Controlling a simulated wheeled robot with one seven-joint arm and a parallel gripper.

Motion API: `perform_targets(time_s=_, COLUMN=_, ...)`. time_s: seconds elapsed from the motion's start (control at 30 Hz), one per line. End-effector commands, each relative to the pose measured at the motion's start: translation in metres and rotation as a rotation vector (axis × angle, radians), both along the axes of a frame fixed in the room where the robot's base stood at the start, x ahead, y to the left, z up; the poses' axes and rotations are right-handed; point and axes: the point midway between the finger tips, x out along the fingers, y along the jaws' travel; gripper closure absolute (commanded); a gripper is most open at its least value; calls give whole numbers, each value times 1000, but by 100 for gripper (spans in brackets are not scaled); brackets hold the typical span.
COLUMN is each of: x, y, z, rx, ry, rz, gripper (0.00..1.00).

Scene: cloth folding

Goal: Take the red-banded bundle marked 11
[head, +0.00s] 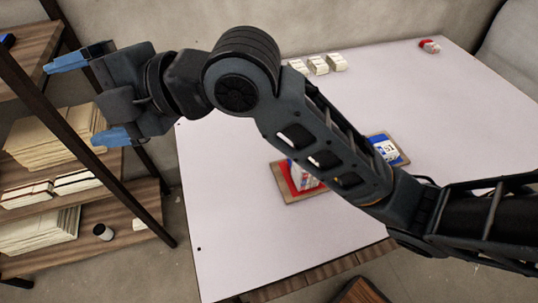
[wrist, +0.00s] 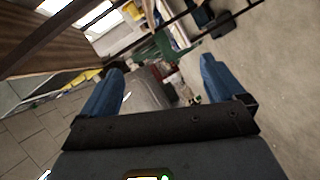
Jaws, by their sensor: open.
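My gripper (head: 88,99) is open and empty, high at the left in the head view, with its blue fingers pointing left in front of the shelf. Its fingers also show in the wrist view (wrist: 162,70), with nothing between them. A red-and-white bundle (head: 304,178) stands on a red-topped square board, partly hidden behind my arm. A small red-and-white rolled item (head: 429,46) lies at the table's far right. No number 11 is readable on either, so I cannot tell which bundle is marked 11.
A white table (head: 230,230) has much bare surface. A blue-and-white item (head: 386,150) sits on a second board, partly behind my arm. Several pale bundles (head: 318,64) stand at the back. The shelf (head: 75,222) at left holds cloth stacks (head: 50,136) and a dark jar (head: 103,232).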

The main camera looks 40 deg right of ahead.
Motion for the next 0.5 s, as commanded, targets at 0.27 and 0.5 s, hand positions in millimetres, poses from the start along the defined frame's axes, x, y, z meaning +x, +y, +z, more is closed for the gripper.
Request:
perform_targets(time_s=0.27, x=-6, y=-53, z=-66, rx=-439, ry=34, rz=123, gripper=4)
perform_targets(time_s=0.5, x=-29, y=-131, z=-130, rx=-800, ry=141, rz=244, gripper=4)
